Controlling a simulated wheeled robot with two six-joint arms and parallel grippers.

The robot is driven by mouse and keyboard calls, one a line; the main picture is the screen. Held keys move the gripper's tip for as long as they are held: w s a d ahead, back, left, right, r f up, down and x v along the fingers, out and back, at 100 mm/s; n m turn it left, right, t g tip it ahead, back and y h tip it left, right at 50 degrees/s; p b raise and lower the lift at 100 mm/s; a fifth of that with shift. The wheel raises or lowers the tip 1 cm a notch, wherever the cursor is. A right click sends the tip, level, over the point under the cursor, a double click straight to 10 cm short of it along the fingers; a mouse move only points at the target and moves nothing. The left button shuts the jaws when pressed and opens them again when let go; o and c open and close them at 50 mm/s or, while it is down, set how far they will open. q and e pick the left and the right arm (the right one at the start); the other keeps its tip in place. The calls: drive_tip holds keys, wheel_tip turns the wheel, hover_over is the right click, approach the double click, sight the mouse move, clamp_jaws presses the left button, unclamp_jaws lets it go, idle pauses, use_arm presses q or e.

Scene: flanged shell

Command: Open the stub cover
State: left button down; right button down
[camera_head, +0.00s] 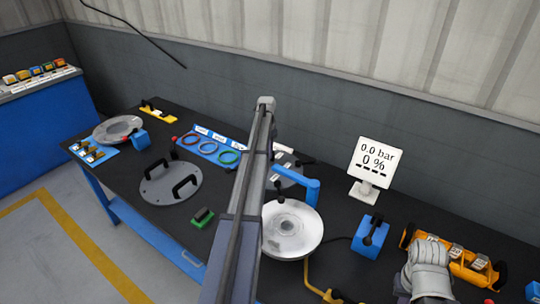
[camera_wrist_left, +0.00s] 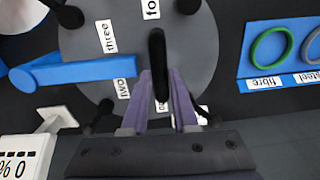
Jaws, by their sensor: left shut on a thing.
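The stub cover is a grey disc (camera_wrist_left: 205,75) with black knobs and number labels, filling the middle of the left wrist view. In the head view part of the disc (camera_head: 288,176) shows behind my arm. A blue arm (camera_wrist_left: 75,70) reaches the disc from the left; it also shows in the head view (camera_head: 302,184). My left gripper (camera_wrist_left: 161,100) is shut on the black bar handle (camera_wrist_left: 158,50) on the disc. In the head view my left arm hides this gripper. A round silver flanged piece (camera_head: 300,238) stands in front of the disc. My right gripper's fingers are not seen.
A white display (camera_head: 372,163) reads 0.0 bar and 0 %. A blue box (camera_head: 369,236) and an orange tray (camera_head: 462,262) stand at right. A grey plate with two handles (camera_head: 158,190), a green block (camera_head: 203,218) and a ring board (camera_head: 211,148) lie at left.

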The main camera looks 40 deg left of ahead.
use_arm(q)
drive_tip(key=shift+w, duration=0.35)
drive_tip(key=c, duration=0.7)
unclamp_jaws()
wheel_tip(320, 180, up, 8)
drive_tip(key=p, duration=0.8)
drive_tip(key=shift+f, duration=0.15)
